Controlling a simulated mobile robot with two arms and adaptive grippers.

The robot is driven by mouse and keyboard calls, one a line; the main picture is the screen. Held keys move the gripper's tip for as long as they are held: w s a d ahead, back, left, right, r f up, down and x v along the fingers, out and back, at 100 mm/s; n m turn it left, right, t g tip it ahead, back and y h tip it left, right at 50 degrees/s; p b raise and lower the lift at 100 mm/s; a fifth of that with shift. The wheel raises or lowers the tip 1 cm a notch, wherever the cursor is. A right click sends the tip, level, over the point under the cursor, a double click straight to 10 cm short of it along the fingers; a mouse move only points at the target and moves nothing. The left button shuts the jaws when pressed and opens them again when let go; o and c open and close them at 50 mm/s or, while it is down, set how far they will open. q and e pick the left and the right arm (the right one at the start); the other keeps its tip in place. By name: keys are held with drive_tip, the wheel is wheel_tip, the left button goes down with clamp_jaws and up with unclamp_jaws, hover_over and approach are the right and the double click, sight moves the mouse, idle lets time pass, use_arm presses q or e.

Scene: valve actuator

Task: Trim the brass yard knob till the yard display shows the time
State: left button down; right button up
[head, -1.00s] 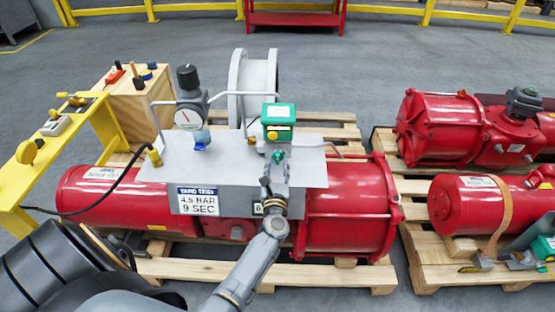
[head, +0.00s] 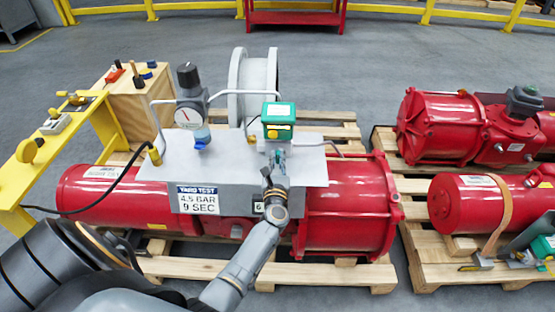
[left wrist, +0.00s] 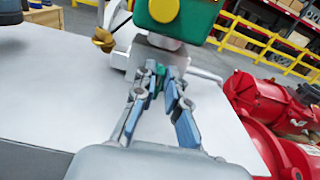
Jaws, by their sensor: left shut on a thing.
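The yard sign (head: 198,200) on the grey panel (head: 225,162) reads 4.5 BAR, 9 SEC. A small display (head: 258,207) beside it, partly behind my left arm, appears to show 6. A brass knob (head: 251,140) stands left of the green box (head: 279,114); it also shows in the left wrist view (left wrist: 103,40), clear of my fingers. My left gripper (head: 277,158) is at the panel below the green box. In the left wrist view my left gripper (left wrist: 160,82) is shut on a small green piece (left wrist: 155,88), mostly hidden by the fingers. My right gripper is out of view.
A pressure gauge (head: 188,117) and grey tubing stand at the panel's left. The panel sits over a red cylinder (head: 345,207) on a wooden pallet (head: 330,275). A yellow stand (head: 108,135) is at left; more red actuators (head: 443,128) are at right.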

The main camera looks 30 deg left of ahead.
use_arm(q)
drive_tip(key=m, duration=0.4)
drive_tip(key=shift+w+d+m, duration=0.2)
drive_tip(key=shift+d+m, duration=0.1)
drive_tip(key=m, duration=0.4)
drive_tip(key=shift+w+d+f+m+p, duration=0.15)
drive_tip(key=shift+d+f+m+p, duration=0.15)
drive_tip(key=shift+p, duration=0.1)
drive_tip(key=m, duration=0.4)
drive_tip(key=shift+w+d+f+m+p, duration=0.1)
drive_tip(key=shift+d+f+m+p, duration=0.05)
drive_tip(key=shift+f+m+p, duration=0.15)
drive_tip(key=shift+f+m, duration=0.15)
drive_tip(key=shift+m, duration=0.85)
drive_tip(key=shift+f+m, duration=0.15)
drive_tip(key=shift+m, duration=0.85)
drive_tip(key=c, duration=1.4)
unclamp_jaws()
drive_tip(key=shift+d, duration=0.1)
